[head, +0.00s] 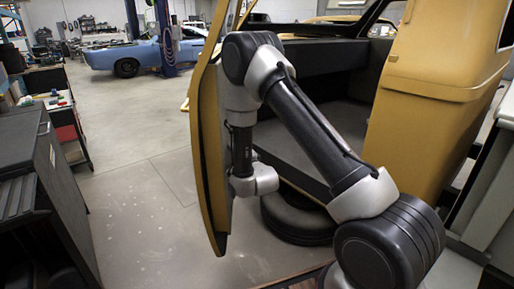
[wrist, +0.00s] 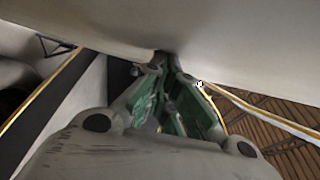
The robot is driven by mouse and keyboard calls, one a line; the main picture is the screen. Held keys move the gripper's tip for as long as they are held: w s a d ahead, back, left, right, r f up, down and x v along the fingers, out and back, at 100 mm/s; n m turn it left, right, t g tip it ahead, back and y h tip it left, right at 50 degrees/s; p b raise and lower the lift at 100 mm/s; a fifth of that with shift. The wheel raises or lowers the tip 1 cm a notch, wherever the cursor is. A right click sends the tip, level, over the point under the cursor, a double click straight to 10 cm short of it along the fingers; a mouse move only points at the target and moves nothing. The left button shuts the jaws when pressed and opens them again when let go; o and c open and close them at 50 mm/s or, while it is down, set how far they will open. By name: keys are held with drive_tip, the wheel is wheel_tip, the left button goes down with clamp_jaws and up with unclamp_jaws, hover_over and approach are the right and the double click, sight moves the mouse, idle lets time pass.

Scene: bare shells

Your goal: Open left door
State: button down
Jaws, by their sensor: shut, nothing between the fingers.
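The left door (head: 208,150) is a yellow panel seen nearly edge-on in the head view. It stands swung out from the vehicle, with the dark interior visible to its right. My arm reaches across the opening, and its wrist is close to the door's inner side. The gripper's fingers are not clearly visible in the head view. In the wrist view my gripper (wrist: 171,62) is shut and empty, with its tips at or very near a pale, smooth surface. I cannot tell whether they touch it or whether that surface is the door.
A yellow body panel (head: 430,105) stands at the right. A dark tyre (head: 290,222) is low beside the door. A black cabinet (head: 40,200) stands at the left. Grey floor (head: 140,165) is clear between cabinet and door. A blue car (head: 140,55) is far behind.

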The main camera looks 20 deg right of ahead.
drive_tip(key=w+a, duration=0.4)
drive_tip(key=a, duration=1)
drive_tip(key=w+a, duration=0.5)
drive_tip(key=a, duration=0.8)
drive_tip(key=shift+a, duration=0.35)
drive_tip(key=shift+w+d, duration=0.1)
